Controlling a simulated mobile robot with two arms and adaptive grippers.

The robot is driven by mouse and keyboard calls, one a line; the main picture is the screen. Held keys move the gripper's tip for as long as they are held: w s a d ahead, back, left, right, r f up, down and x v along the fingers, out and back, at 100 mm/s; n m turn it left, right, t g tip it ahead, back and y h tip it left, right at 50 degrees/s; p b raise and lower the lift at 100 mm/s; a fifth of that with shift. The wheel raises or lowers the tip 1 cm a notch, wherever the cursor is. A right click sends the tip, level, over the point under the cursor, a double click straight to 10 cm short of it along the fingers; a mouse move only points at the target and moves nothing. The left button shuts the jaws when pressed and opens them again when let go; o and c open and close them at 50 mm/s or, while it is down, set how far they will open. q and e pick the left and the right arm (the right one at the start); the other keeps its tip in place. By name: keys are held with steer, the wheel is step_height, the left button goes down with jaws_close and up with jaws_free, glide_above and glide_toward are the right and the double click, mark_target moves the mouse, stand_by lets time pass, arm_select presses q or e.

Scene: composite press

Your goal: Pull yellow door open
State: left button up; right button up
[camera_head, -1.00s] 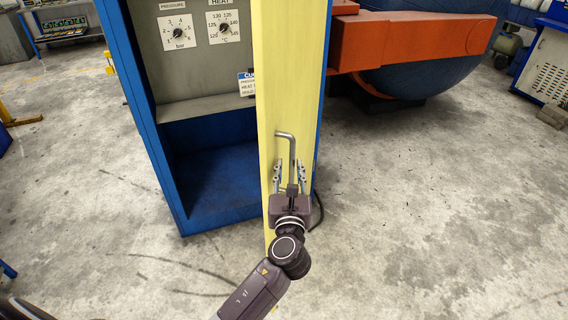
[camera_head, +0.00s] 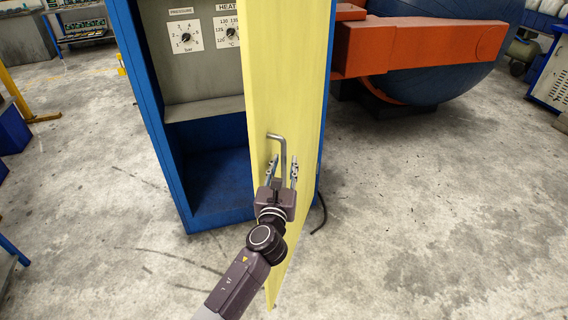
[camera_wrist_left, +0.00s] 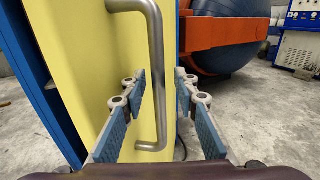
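The yellow door (camera_head: 300,80) stands open, swung out from the front of the blue cabinet (camera_head: 160,130). Its grey bar handle (camera_head: 283,150) is upright on the door's face. My left gripper (camera_head: 281,167) is at the lower part of the handle, with its fingers spread on either side of it. In the left wrist view the handle (camera_wrist_left: 157,75) stands between the two blue-padded fingers (camera_wrist_left: 157,85), with visible gaps on both sides. The door's face also shows there on the left (camera_wrist_left: 85,50). My right gripper is not in view.
The cabinet has pressure and heat dials (camera_head: 185,37) above an open lower compartment (camera_head: 212,175). A big blue tank (camera_head: 425,85) with an orange beam (camera_head: 430,50) stands behind on the right. A dark cable (camera_head: 321,212) lies by the cabinet. The concrete floor (camera_head: 440,220) at right is clear.

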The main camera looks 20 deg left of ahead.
arm_select(q)
steer(key=shift+w+a+f, duration=0.1)
steer(key=shift+a, duration=0.05)
steer(key=c, duration=0.7)
jaws_close()
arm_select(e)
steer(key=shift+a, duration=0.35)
